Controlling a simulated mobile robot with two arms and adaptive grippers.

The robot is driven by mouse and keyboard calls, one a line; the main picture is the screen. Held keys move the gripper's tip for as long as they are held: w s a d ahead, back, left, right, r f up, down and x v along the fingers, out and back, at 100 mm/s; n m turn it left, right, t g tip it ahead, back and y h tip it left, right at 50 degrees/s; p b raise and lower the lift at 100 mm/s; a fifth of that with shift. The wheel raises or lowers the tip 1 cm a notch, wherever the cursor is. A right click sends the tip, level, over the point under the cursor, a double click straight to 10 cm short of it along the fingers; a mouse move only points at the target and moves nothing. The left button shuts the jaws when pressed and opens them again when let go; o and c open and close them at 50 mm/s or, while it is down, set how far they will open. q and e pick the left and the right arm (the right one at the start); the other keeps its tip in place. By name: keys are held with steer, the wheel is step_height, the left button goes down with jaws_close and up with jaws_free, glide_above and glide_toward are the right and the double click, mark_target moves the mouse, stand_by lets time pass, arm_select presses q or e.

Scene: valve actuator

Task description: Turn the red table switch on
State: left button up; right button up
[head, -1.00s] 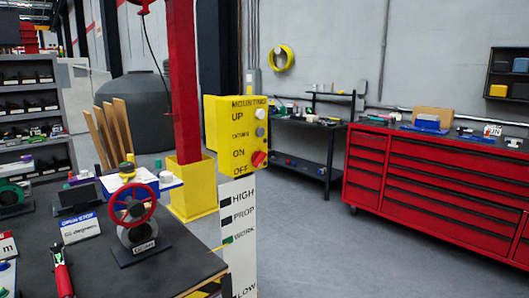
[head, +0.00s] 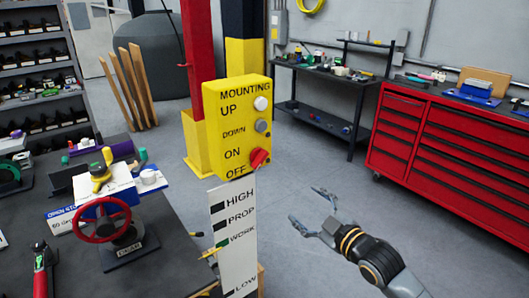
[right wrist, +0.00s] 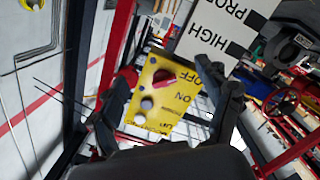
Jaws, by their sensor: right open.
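The red switch (head: 259,158) is a rotary knob low on the right side of a yellow control box (head: 228,124), beside the ON and OFF labels. Above it on the box are a white button (head: 261,103) and a grey button (head: 261,126). My right gripper (head: 307,208) is open and empty, to the right of and below the box, apart from it. In the right wrist view the red switch (right wrist: 163,77) and the yellow box (right wrist: 158,98) show between my open fingers (right wrist: 168,105). My left gripper is not in view.
A white HIGH/PROP/WORK/LOW panel (head: 232,240) stands under the box. The table at left holds a red handwheel (head: 102,220) on a GEAR stand. A red drawer cabinet (head: 455,140) stands at right. The floor between is clear.

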mark_target(263, 161)
step_height(263, 161, up, 7)
steer(key=s+a+n+y, duration=0.2)
steer(key=a, duration=0.1)
steer(key=p+x, duration=0.2)
steer(key=x, duration=0.4)
steer(key=p+x, duration=0.2)
steer(key=x, duration=0.4)
steer(key=shift+w+d+f, duration=0.1)
steer(key=shift+w+d, duration=0.05)
steer(key=shift+w, duration=0.2)
steer(key=shift+w+a+f, duration=0.1)
steer(key=shift+w+a, duration=0.25)
steer(key=shift+w, duration=0.1)
steer(key=shift+c, duration=0.5)
steer(key=c, duration=1.1)
